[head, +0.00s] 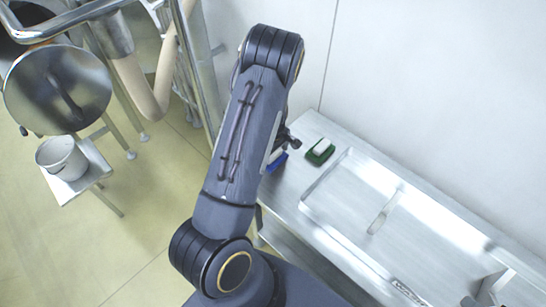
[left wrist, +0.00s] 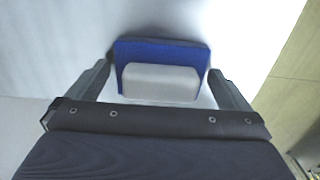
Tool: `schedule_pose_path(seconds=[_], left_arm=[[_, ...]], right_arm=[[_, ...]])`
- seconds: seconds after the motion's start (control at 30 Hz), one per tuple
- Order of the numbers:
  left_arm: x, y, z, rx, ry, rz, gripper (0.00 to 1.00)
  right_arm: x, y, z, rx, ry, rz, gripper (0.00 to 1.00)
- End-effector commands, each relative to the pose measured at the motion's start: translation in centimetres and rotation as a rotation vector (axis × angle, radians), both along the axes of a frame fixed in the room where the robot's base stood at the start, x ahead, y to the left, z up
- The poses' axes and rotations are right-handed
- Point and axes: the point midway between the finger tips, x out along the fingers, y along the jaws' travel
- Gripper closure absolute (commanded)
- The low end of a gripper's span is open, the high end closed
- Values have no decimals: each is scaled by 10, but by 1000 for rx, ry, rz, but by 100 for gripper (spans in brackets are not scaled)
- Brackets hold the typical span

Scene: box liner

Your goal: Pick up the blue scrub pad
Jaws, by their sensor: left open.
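The blue scrub pad (left wrist: 162,52) has a blue base with a pale block on it. In the left wrist view it lies on a pale surface, between the two spread fingers of my left gripper (left wrist: 158,67). A gap shows on each side, so neither finger touches it. My left arm hides most of the gripper and some of the pad. My right gripper is not in view.
A green pad (head: 320,152) lies on the counter (head: 318,127) just right of the blue one. A shallow sink area (head: 345,220) is further right, and a wall stands behind. At left are a bucket (head: 62,158) on a stool and metal pipes (head: 197,70).

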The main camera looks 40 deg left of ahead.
Motion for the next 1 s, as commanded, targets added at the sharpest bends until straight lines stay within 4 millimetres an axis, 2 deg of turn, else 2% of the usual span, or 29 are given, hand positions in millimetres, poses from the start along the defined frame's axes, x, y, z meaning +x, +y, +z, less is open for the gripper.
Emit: schedule_pose_path(seconds=[0.17,0.43,0.77,0.87,1.0], left_arm=[[0,0,0,0,0,-1,1],[0,0,0,0,0,-1,36],[0,0,4,0,0,-2,37],[0,0,11,0,-2,-3,37],[1,-1,34,0,-5,-2,37]], right_arm=[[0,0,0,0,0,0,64],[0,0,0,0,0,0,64],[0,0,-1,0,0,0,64],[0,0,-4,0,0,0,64],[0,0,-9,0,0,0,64]])
